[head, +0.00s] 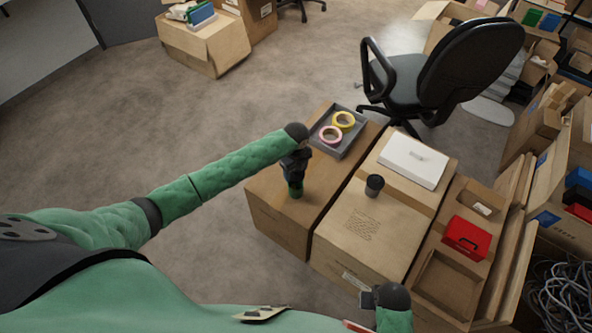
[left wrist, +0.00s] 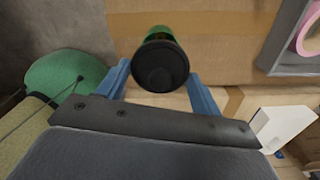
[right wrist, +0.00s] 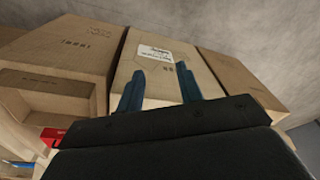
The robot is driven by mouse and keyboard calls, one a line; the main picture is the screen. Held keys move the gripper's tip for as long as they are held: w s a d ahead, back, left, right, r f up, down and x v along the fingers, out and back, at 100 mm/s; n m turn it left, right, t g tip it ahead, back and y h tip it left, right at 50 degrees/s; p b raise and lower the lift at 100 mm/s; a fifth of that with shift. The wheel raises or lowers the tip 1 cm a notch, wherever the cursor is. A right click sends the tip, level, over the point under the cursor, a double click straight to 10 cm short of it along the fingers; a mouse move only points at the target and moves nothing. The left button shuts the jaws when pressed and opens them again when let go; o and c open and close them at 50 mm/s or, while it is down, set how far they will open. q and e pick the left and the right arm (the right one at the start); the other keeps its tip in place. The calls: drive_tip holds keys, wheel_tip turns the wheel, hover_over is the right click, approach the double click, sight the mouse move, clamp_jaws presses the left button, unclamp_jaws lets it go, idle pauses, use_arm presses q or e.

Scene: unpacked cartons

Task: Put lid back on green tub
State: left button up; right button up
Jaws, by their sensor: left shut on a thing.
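My left gripper (head: 294,178) points down over the left carton. In the left wrist view its blue fingers (left wrist: 160,85) sit on either side of a round black lid (left wrist: 160,68) and are shut on it. The green tub (head: 296,190) stands on that carton below the gripper. In the left wrist view its green side (left wrist: 158,33) shows just behind the lid; I cannot tell whether the lid is fully seated. My right gripper (right wrist: 160,88) is open and empty, facing the front of the cartons; it shows low in the head view (head: 368,298).
A grey tray (head: 322,147) with a yellow ring and a pink ring is behind the tub. A dark cup (head: 374,186) and a white box (head: 414,161) are on the middle carton. A red box (head: 466,237) is at right. An office chair (head: 440,75) stands behind.

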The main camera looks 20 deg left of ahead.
use_arm(q)
drive_tip(key=shift+f+b, duration=0.4)
drive_tip(key=shift+f, duration=0.3)
drive_tip(key=shift+f+b, duration=0.1)
drive_tip(key=shift+b, duration=0.2)
drive_tip(key=shift+f+b, duration=0.3)
drive_tip(key=shift+b, duration=0.05)
drive_tip(key=shift+f, duration=0.15)
drive_tip(key=shift+f+b, duration=0.2)
drive_tip(key=shift+b, duration=0.15)
drive_tip(key=shift+f+b, duration=0.35)
drive_tip(key=shift+f, duration=0.75)
use_arm(e)
wheel_tip(320, 180, up, 15)
drive_tip(key=s, duration=0.2)
drive_tip(key=shift+s+d+r, duration=0.15)
drive_tip(key=shift+s, duration=0.15)
drive_tip(key=shift+w, duration=0.15)
